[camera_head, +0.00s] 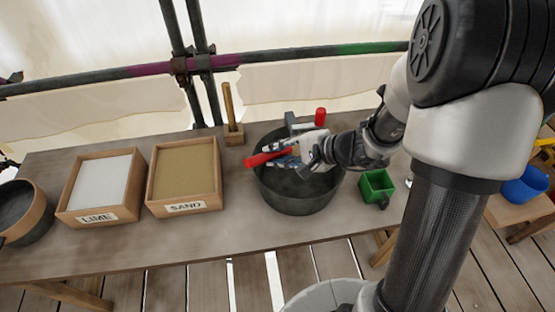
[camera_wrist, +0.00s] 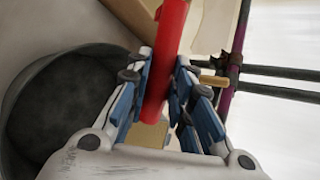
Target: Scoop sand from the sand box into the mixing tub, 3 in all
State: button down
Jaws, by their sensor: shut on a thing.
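The sand box (camera_head: 184,209), labelled SAND, stands on the bench left of centre with level tan sand (camera_head: 185,170) in it. The dark round mixing tub (camera_head: 297,205) stands to its right; it also shows at the left of the wrist view (camera_wrist: 20,85). Its inside looks dark, and I cannot tell what it holds. My gripper (camera_head: 290,158) is above the tub, shut on a red handle (camera_head: 268,157). In the wrist view the red handle (camera_wrist: 165,60) runs between the blue finger pads. I cannot make out the tool's head.
A lime box (camera_head: 97,216) and a round pan or sieve (camera_head: 25,212) stand at the left. A wooden-handled tool (camera_head: 234,133) stands behind, near a red cylinder (camera_head: 320,117). A green container (camera_head: 377,187) is right of the tub. Scaffold pipes run behind the bench.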

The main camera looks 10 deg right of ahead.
jog(key=t+b, duration=0.1)
jog(key=b, duration=0.2)
jog(key=shift+s+f+y, duration=0.1)
jog(key=shift+f+y, duration=0.2)
jog(key=shift+f, duration=0.1)
jog(key=shift+s+t, duration=0.2)
jog(key=shift+t, duration=0.1)
jog(key=t+y, duration=0.2)
jog(key=t, duration=0.1)
jog(key=f+t, duration=0.1)
jog(key=shift+s+d+n+t+y, duration=0.2)
jog(key=shift+s+n+t+y, duration=0.1)
jog(key=shift+s+t+y, duration=0.1)
jog(key=shift+r, duration=0.1)
